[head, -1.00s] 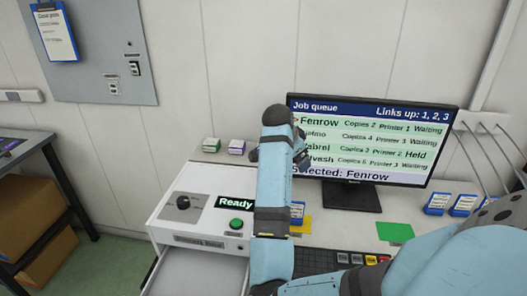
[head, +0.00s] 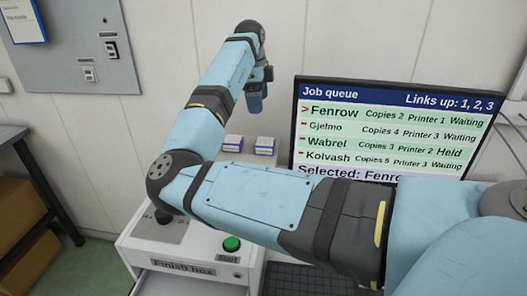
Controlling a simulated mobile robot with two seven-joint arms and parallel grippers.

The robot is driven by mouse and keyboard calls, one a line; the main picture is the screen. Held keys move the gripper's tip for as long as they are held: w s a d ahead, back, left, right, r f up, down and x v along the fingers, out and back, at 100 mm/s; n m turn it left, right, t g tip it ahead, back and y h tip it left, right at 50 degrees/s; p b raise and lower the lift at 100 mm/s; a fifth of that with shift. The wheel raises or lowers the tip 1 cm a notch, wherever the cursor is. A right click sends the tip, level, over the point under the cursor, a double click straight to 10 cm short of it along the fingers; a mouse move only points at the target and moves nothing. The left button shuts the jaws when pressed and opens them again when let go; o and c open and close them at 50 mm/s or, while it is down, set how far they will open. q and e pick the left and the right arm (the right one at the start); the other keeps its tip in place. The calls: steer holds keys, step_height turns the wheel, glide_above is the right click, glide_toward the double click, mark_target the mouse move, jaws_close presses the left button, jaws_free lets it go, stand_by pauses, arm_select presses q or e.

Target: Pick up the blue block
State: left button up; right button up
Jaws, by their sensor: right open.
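A small white block with a blue-violet top (head: 265,146) stands on the counter against the wall, just left of the monitor. A similar block with a purple top (head: 233,143) stands to its left, close to my right arm. Their top colours are hard to tell apart. My right gripper (head: 258,100) is raised above and a little left of the blue-violet block, pointing down, clear of both blocks. It is open and empty. My left gripper is out of view.
The monitor (head: 390,84) with the job queue stands right of the blocks. A white machine (head: 190,262) with a green button (head: 232,244) and a finish box is in front. My right arm crosses and hides much of the counter. A grey wall panel (head: 75,50) is at left.

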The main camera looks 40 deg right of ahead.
steer(key=f, duration=0.2)
steer(key=b, duration=0.2)
glide_above(265, 142)
steer(key=f, duration=0.4)
steer(key=a+f, duration=0.1)
steer(key=f, duration=0.2)
steer(key=shift+w, duration=0.25)
steer(key=shift+s+d+f+b, duration=0.1)
steer(key=shift+d+f+b, duration=0.1)
steer(key=shift+f, duration=0.8)
steer(key=shift+s+d+f+b, duration=0.1)
steer(key=shift+d+f+b, duration=0.05)
steer(key=shift+f, duration=0.9)
steer(key=shift+d+f+b, duration=0.2)
steer(key=shift+f, duration=0.8)
steer(key=c, duration=1)
